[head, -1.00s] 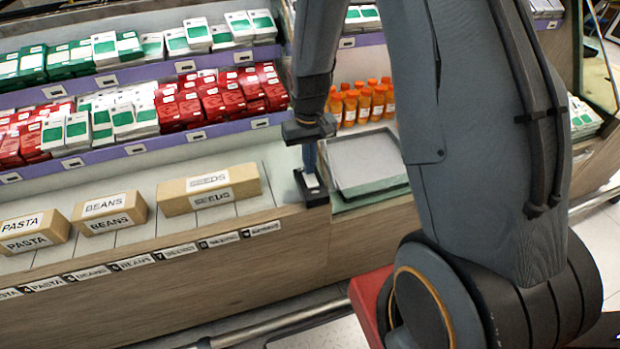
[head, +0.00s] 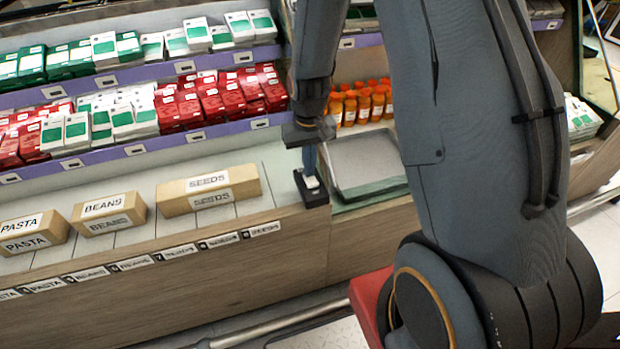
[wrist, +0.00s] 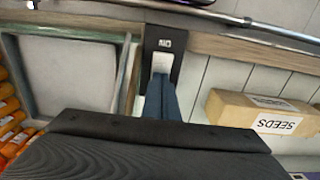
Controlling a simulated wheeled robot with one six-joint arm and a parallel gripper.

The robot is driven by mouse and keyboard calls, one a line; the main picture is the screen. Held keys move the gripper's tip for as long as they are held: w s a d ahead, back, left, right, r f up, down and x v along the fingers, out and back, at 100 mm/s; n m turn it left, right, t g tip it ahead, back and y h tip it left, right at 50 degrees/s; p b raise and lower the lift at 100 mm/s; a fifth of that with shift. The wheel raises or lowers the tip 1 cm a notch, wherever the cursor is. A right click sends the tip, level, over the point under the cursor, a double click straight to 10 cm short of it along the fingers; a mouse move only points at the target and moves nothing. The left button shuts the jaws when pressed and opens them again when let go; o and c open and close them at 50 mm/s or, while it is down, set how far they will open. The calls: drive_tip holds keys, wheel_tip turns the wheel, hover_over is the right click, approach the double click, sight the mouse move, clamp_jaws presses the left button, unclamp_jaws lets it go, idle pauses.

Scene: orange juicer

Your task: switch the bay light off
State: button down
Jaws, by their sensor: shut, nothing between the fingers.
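The bay light switch is a black box (head: 314,194) with a white rocker (head: 312,182), set at the front edge of the counter beside the tray. In the wrist view the box (wrist: 178,42) carries a small white mark, and its white rocker (wrist: 162,62) shows just past my fingertips. My gripper (head: 311,169) is shut and empty, pointing down at the rocker. In the wrist view the blue-grey fingers (wrist: 161,88) meet or overlap the rocker's near end; whether they press it I cannot tell. Part of the rocker is hidden by the fingers.
A grey tray (head: 365,162) lies right of the switch, with orange bottles (head: 362,104) behind. A SEEDS box (head: 209,189), a BEANS box (head: 109,213) and a PASTA box (head: 34,232) stand to the left. Shelves of red and green boxes rise behind.

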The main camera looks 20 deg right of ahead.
wheel_tip(320, 180, up, 7)
drive_tip(key=p, duration=0.5)
drive_tip(key=shift+f, duration=0.15)
idle(0.4)
drive_tip(key=s+r+t, duration=0.1)
drive_tip(key=s+r, duration=1.1)
drive_tip(key=s, duration=0.4)
drive_tip(key=shift+a+r+b, duration=0.15)
drive_tip(key=shift+r+b, duration=0.25)
drive_tip(key=shift+b, duration=0.05)
drive_tip(key=shift+s+a, duration=0.1)
